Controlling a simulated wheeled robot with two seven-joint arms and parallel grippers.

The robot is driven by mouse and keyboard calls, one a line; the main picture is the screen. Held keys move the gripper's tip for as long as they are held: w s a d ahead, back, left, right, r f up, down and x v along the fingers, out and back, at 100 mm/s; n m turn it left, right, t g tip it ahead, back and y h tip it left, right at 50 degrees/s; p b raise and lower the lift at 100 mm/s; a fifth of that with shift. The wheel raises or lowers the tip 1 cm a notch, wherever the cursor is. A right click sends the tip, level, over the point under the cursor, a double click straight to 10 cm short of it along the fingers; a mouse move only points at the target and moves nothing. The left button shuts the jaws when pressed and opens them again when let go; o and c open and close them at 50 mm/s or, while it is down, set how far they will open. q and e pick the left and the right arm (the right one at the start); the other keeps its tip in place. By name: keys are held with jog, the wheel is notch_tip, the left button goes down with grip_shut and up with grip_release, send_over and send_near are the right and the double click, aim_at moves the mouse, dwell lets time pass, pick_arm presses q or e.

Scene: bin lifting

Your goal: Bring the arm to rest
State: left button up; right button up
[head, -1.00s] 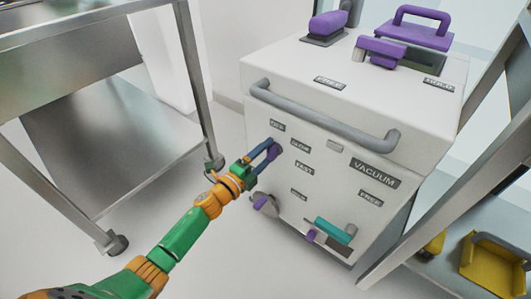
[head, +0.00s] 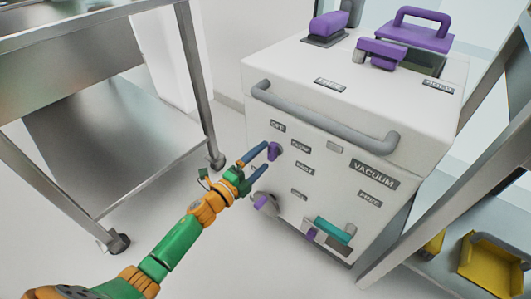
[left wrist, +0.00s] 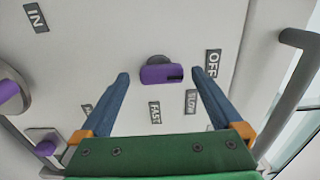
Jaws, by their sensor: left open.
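My left gripper (head: 261,159) is in front of the white vacuum machine (head: 350,100), its arm reaching in from the lower left. Its blue fingers are open and empty. A purple knob (head: 273,150) on the machine's front panel is just beyond the fingertips, and a gap shows between them. In the left wrist view the purple knob (left wrist: 162,73) lies between and beyond the two spread fingers (left wrist: 160,85), with labels OFF, SLOW and FAST around it. My right gripper is not in view.
A grey handle bar (head: 325,116) runs across the machine's front. A steel table (head: 100,140) stands at left and a metal frame leg (head: 440,170) at right. A yellow bin (head: 490,262) is at lower right. Bare floor lies between the steel table and the machine.

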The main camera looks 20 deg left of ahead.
pick_arm(q)
jog(key=v, duration=0.4)
jog(key=shift+s+a+p, duration=0.1)
jog(key=shift+s+p, duration=0.2)
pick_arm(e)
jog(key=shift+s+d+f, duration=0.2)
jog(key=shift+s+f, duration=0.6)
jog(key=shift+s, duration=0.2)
